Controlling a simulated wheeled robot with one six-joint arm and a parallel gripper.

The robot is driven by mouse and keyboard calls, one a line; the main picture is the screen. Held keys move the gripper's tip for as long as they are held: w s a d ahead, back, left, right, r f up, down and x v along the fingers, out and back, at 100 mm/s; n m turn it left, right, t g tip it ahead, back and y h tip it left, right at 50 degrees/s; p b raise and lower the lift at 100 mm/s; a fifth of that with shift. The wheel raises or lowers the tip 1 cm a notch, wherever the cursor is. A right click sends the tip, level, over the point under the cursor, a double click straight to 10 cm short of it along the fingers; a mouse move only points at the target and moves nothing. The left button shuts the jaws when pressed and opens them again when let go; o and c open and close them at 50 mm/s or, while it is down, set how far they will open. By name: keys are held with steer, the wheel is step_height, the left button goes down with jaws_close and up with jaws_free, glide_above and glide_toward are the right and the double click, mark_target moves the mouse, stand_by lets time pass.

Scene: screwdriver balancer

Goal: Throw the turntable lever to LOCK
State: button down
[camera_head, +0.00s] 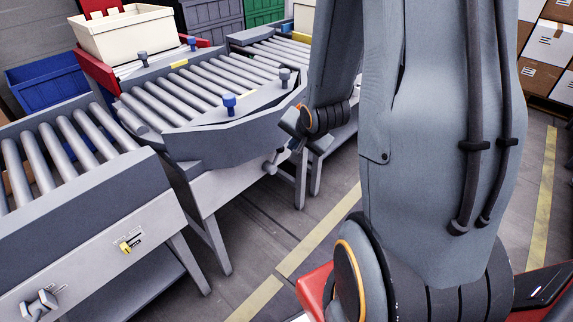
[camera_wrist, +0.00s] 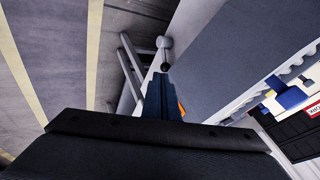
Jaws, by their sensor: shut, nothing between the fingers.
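The turntable (camera_head: 225,130) is a roller section with a grey curved side guard and blue and grey posts, standing between two roller conveyors. A pale lever with a rounded end (camera_head: 270,164) sticks out from the frame under the guard. The wrist view shows what looks like the same pale lever (camera_wrist: 164,43), with a dark round tip just beyond my fingers. My gripper (camera_wrist: 164,78) is shut and empty, its fingertips very close to that tip; I cannot tell if they touch. In the head view my arm largely hides the gripper. I cannot read any LOCK mark.
The left conveyor (camera_head: 70,205) carries a yellow switch (camera_head: 127,247) and a grey handle (camera_head: 40,303) on its side. A cream bin (camera_head: 123,35) and a blue bin (camera_head: 48,78) stand at the back. The floor with a yellow line (camera_head: 250,300) is clear in front of the turntable.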

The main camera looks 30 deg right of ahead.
steer(key=w+d+f+m+t+b, duration=0.2)
steer(key=d+f+m+t+b, duration=0.1)
steer(key=f+m+b, duration=0.4)
steer(key=w+d+f+m+t+b, duration=0.3)
steer(key=d+f+m+b, duration=0.3)
steer(key=f+b, duration=0.2)
steer(key=shift+w+f+m+t, duration=0.35)
steer(key=shift+f+m+t, duration=0.05)
steer(key=shift+f+t, duration=0.15)
steer(key=shift+w, duration=0.1)
steer(key=w+a+b, duration=0.2)
steer(key=w, duration=0.7)
steer(key=shift+a+f, duration=0.2)
steer(key=shift+f, duration=0.15)
